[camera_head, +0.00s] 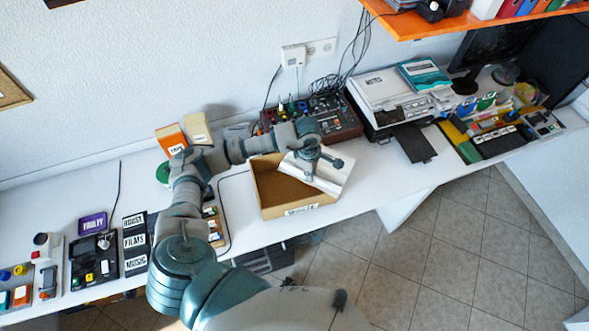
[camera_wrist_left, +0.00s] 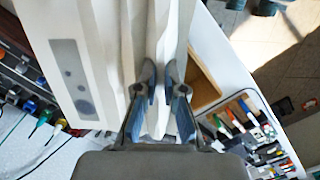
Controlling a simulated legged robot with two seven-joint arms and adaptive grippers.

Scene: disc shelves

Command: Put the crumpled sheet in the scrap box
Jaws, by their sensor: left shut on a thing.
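The crumpled sheet (camera_head: 331,177) is white with folds and a grey printed patch. My left gripper (camera_head: 322,170) is shut on it and holds it over the right part of the scrap box (camera_head: 265,206), an open cardboard-brown box with a label on its front. In the left wrist view the sheet (camera_wrist_left: 110,50) fills the upper middle, pinched between the fingertips (camera_wrist_left: 162,88), and a corner of the box (camera_wrist_left: 204,90) shows to the right. The sheet hides part of the box; whether they touch I cannot tell. My right gripper is not in view.
A control panel with knobs and cables (camera_head: 335,118) stands behind the box. A printer-like machine (camera_head: 392,101) is to the right. Labelled black panels (camera_head: 134,241) and button units lie at left. The white desk (camera_head: 365,182) ends just in front of the box.

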